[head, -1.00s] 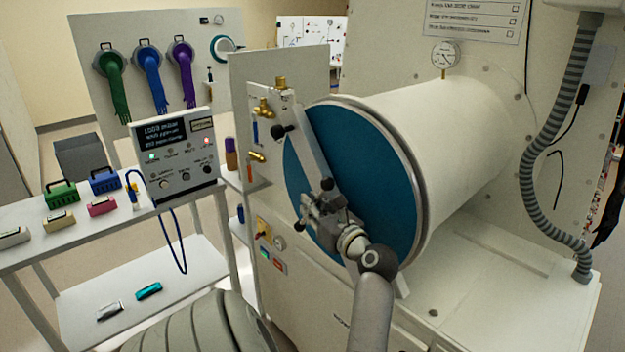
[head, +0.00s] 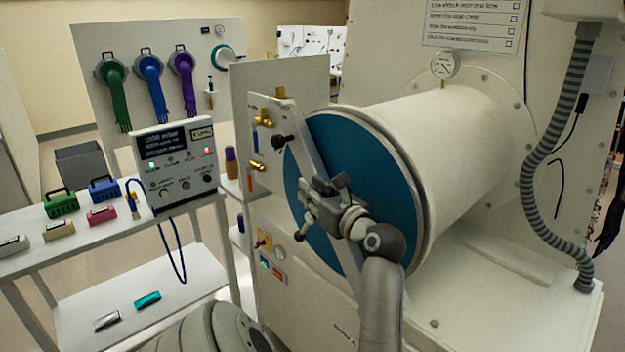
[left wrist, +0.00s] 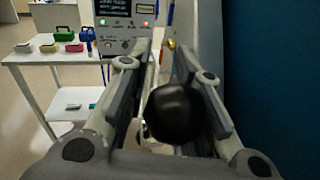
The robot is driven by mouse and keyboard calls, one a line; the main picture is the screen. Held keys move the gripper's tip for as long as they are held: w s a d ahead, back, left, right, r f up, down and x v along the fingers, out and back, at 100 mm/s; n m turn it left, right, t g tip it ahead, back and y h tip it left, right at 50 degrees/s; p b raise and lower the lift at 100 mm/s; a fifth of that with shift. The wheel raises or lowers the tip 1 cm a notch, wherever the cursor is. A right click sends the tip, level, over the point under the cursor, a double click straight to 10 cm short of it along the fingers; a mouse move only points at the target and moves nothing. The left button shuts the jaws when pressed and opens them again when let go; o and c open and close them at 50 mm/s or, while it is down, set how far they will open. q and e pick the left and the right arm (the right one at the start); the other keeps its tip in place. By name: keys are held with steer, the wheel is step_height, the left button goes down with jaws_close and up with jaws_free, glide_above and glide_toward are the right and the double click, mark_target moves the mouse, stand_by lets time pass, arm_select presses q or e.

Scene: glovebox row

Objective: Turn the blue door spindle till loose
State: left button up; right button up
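The round blue door (head: 328,142) is closed against the white cylinder in the head view. A grey bar (head: 303,150) crosses its face. The spindle is at the bar's middle and is mostly hidden by my left gripper (head: 318,205). In the left wrist view, a rounded black knob (left wrist: 173,113) sits between the fingers of my left gripper (left wrist: 165,60). The fingers flank the knob closely, but whether both press on it is unclear. The blue door (left wrist: 270,70) fills the right side there. My right gripper is not in view.
A control box (head: 178,165) stands left of the door, with a hanging blue cable. A white shelf (head: 100,250) holds small coloured cases. The ribbed hose (head: 545,150) hangs at the right. A panel with brass valves (head: 265,120) stands close beside the door.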

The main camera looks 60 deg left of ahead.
arm_select(q)
steer(key=shift+r, duration=1.7)
